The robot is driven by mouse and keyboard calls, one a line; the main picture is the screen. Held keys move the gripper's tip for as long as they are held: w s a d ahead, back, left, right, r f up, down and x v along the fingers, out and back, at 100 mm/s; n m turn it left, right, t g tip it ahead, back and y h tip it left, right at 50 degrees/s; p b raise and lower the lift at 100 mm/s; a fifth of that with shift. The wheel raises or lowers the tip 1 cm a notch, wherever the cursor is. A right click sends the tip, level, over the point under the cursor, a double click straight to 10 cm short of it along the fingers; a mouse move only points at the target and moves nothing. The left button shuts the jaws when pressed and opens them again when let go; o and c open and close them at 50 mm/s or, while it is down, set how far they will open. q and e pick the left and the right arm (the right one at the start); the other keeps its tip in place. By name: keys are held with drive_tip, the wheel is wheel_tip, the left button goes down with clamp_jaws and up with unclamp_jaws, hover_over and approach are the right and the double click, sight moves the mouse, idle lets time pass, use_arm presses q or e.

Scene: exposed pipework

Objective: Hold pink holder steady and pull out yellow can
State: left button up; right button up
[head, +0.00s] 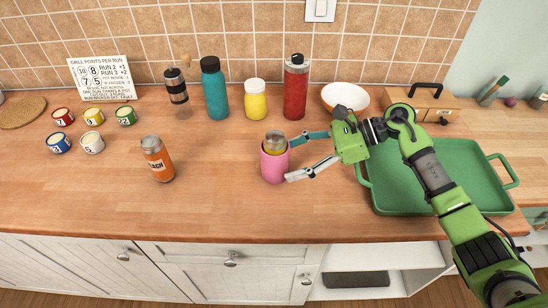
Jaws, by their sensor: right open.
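The pink holder (273,168) stands upright on the wooden counter, near its middle. The yellow can (275,140) sits inside it, with only its top and a strip of its yellow side showing above the rim. My right gripper (288,158) comes from the right with its two fingers spread. One fingertip is at the can's right side near the holder's rim, the other is lower at the holder's right side. I cannot tell whether they touch. My left gripper is not in view.
An orange can (157,159) stands to the left. Several small numbered tins (93,117) lie further left. Bottles, including a red one (295,88), line the back. A green tray (440,165) is under my right arm. The counter in front of the holder is clear.

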sight(283, 164)
drive_tip(key=b+x, duration=0.2)
drive_tip(key=x, duration=0.1)
drive_tip(key=shift+a+f+b, duration=0.15)
drive_tip(key=shift+f+b, duration=0.15)
drive_tip(key=shift+b, duration=0.05)
drive_tip(key=shift+a, duration=0.45)
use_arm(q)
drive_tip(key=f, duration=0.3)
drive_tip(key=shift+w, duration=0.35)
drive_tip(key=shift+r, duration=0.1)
use_arm(e)
drive_tip(key=c, duration=0.9)
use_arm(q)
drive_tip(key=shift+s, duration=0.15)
use_arm(e)
drive_tip(key=o, duration=0.8)
drive_tip(key=c, duration=0.9)
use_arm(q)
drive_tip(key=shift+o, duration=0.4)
use_arm(e)
drive_tip(key=shift+o, duration=0.2)
